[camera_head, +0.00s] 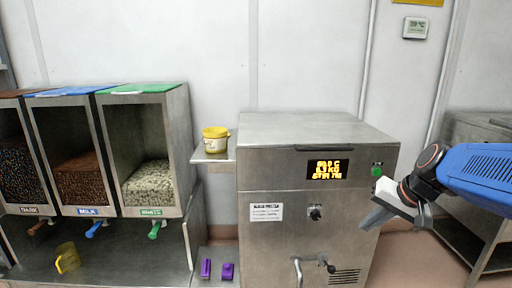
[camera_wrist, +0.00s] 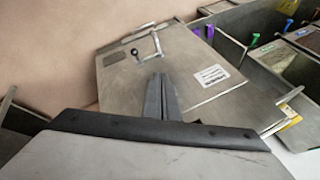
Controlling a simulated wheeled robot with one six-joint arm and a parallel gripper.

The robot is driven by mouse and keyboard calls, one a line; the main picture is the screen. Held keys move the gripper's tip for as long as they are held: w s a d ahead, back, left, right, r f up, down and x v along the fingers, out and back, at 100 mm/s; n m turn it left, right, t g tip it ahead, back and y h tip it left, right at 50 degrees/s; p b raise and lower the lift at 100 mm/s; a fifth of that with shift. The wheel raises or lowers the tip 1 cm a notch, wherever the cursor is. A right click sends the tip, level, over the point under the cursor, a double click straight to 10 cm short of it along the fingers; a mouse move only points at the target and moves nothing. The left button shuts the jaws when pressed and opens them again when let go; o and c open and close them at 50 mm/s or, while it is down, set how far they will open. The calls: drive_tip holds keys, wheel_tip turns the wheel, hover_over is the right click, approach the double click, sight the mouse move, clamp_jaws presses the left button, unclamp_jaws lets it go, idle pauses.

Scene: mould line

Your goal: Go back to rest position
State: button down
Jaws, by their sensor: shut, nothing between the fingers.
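My gripper (camera_head: 372,222) is at the right in the head view, at the end of my blue arm, in front of the steel machine (camera_head: 280,165). Its fingers are together and hold nothing. In the wrist view my gripper (camera_wrist: 161,80) points at the machine front, where a white label (camera_wrist: 211,75) and a metal spout with a handle (camera_wrist: 147,45) show. The gripper seems apart from the machine, near its right side, but the exact gap is hard to tell.
Three dispensers labelled DARK, MILK (camera_head: 87,211) and WHITE (camera_head: 150,211) stand left. A yellow tub (camera_head: 215,139) sits on a small shelf (camera_head: 214,157). A yellow jug (camera_head: 67,257) and two purple items (camera_head: 227,271) lie lower. A steel table (camera_head: 470,215) stands right.

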drive_tip(key=s+f+n+h, duration=0.1)
drive_tip(key=s+f+n, duration=0.1)
drive_tip(key=s, duration=0.7)
drive_tip(key=s+a+f+n+h, duration=0.1)
drive_tip(key=s+f+n+h, duration=0.1)
drive_tip(key=s, duration=0.7)
drive_tip(key=shift+a+f+n+g, duration=0.3)
drive_tip(key=shift+f, duration=0.45)
